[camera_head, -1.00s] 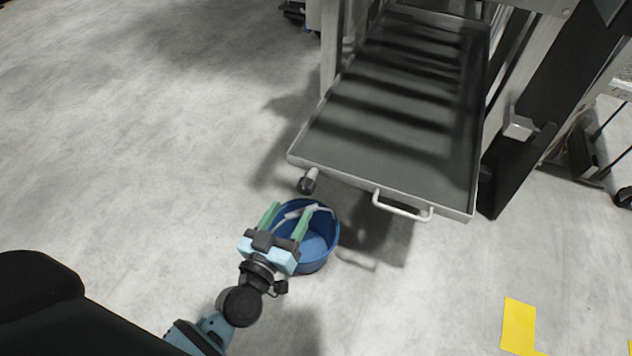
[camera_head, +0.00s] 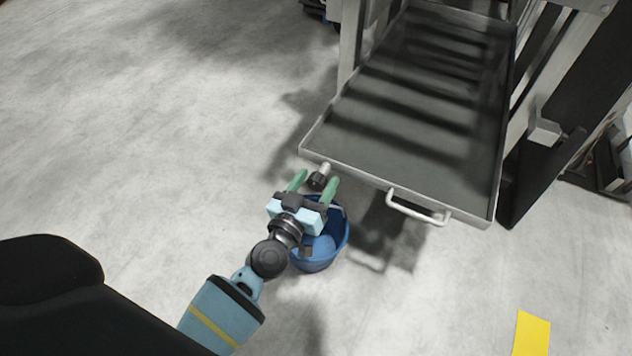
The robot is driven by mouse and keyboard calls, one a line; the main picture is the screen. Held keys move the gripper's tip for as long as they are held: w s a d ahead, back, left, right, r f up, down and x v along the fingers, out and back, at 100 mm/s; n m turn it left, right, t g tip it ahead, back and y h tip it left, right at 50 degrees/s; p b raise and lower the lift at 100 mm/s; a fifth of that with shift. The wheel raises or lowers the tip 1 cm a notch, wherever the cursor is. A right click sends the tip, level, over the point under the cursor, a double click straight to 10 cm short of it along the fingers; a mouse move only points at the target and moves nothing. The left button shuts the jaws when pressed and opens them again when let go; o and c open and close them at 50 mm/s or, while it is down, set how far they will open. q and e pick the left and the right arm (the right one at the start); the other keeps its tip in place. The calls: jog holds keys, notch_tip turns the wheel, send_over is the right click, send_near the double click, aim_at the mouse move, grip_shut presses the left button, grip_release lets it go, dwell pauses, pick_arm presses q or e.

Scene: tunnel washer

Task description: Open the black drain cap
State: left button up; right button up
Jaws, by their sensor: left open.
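The black drain cap (camera_head: 317,181) sits on the end of a short light pipe at the near left corner of the metal tray (camera_head: 400,125). My left gripper (camera_head: 316,182) is open, its two green fingers pointing toward the tray corner. In the picture the cap shows between the fingertips; I cannot tell whether the fingers touch it. A blue bucket (camera_head: 338,250) stands on the floor below, partly hidden by my left gripper and wrist. My right gripper is not in view.
The tray has a white handle (camera_head: 418,208) on its front edge, right of the cap. Machine frame posts stand behind and to the right of the tray. Yellow floor tape (camera_head: 531,333) lies at the lower right. The grey floor on the left is clear.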

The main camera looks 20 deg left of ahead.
pick_arm(q)
jog(key=shift+w, duration=0.15)
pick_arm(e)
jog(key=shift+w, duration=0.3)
pick_arm(q)
jog(key=shift+c, duration=0.3)
jog(key=shift+c, duration=1.1)
jog(key=c, duration=0.7)
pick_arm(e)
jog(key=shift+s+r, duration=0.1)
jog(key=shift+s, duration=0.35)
